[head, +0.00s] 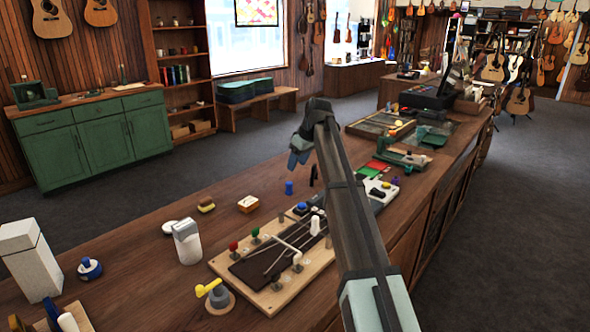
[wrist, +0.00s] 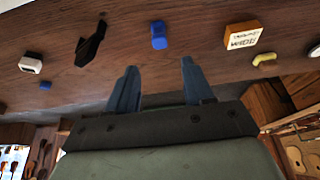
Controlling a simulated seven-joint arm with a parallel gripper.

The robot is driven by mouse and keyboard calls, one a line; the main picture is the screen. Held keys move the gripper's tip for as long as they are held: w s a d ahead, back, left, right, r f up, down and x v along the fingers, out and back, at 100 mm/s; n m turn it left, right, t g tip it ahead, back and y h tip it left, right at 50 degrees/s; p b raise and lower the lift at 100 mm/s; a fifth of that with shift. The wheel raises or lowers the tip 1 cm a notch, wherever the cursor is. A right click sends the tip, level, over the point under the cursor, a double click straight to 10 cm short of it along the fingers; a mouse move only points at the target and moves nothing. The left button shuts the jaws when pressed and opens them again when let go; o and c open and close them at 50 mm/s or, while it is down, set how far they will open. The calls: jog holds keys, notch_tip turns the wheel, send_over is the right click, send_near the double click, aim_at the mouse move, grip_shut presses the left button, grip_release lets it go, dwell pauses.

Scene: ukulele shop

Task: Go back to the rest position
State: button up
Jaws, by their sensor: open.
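My gripper (head: 298,166) is raised above the wooden counter (head: 150,262), near its far edge by the green cabinet side. In the wrist view, its two blue-grey fingers (wrist: 158,66) stand apart with nothing between them. A small blue cylinder (head: 289,188) stands on the counter below; it also shows past the fingers in the wrist view (wrist: 158,36). A thin black item (head: 313,176) is close by and appears at upper left in the wrist view (wrist: 90,46). My arm hides part of the counter.
A wooden board (head: 222,266) with strings, posts and coloured knobs lies in front. A small labelled box (head: 248,204), a white canister (head: 187,244) and a white box (head: 28,262) stand to the left. Trays (head: 380,126) and tools crowd the far counter. Air around my gripper looks clear.

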jog(key=shift+s+d+r, duration=0.1)
jog(key=shift+d+r, duration=0.05)
jog(key=shift+r, duration=0.25)
